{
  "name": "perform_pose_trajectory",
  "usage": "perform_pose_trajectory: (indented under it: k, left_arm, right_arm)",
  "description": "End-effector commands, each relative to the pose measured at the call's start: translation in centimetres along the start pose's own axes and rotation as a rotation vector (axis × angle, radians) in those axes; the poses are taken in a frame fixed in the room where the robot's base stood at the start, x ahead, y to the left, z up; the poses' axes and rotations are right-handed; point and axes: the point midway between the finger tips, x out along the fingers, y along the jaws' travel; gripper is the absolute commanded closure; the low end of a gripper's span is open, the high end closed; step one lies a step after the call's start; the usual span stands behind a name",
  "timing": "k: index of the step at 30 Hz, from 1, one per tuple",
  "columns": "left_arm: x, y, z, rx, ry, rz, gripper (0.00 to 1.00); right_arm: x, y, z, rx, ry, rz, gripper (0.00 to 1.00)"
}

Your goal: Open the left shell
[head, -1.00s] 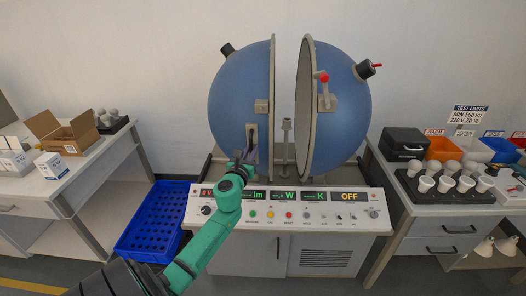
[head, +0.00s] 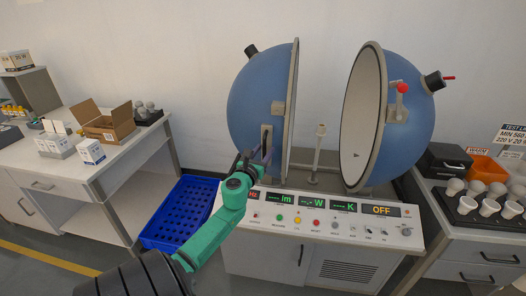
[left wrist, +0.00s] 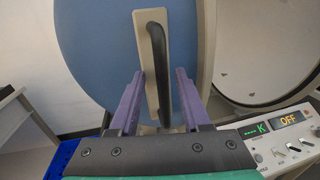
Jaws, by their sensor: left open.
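The blue left shell (head: 255,105) is the left half of a split sphere, its rim toward the gap. Its dark bar handle (left wrist: 160,65) stands upright on a beige plate (left wrist: 149,50). My left gripper (left wrist: 158,74) is open, with one purple finger on each side of the handle. I cannot tell whether either finger touches it. In the head view this gripper (head: 257,153) is in front of the shell's lower part and partly hides the handle. The right shell (head: 410,125) stands apart, its pale inside showing. My right gripper is not in view.
A lamp post (head: 319,150) rises in the gap. The control panel (head: 320,215) lies below and reads OFF. A blue crate (head: 180,217) is on the floor to the left. Tables with boxes (head: 105,125) and bulbs flank the bench.

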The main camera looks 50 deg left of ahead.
Motion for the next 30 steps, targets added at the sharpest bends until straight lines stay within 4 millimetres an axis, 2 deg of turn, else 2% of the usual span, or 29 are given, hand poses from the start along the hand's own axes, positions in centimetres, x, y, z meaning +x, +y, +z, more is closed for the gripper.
perform_pose_trajectory:
  k: [5,8,11,18,21,25,30]
  left_arm:
    - [-0.9,0.0,-0.1,0.0,0.001,-0.001,0.53]
    - [-2.3,0.0,-0.1,0.001,0.002,0.0,0.53]
    - [-4.5,0.0,-0.3,0.001,0.004,-0.001,0.53]
    - [-11.2,0.1,-0.6,-0.001,0.004,0.0,0.53]
    - [-13.2,0.1,-0.5,-0.003,0.003,0.002,0.53]
    - [-14.5,0.1,-0.2,-0.002,0.001,0.0,0.53]
    - [-14.6,0.0,0.0,-0.001,0.0,0.0,0.53]
  right_arm:
    - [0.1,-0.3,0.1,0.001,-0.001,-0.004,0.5]
    - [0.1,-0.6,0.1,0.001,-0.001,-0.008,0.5]
    - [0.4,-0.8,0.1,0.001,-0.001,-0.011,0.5]
    - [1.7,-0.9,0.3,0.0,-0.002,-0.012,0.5]
    - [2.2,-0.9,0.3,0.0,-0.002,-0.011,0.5]
    - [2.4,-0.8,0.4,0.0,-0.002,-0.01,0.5]
    - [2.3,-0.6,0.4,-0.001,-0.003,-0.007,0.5]
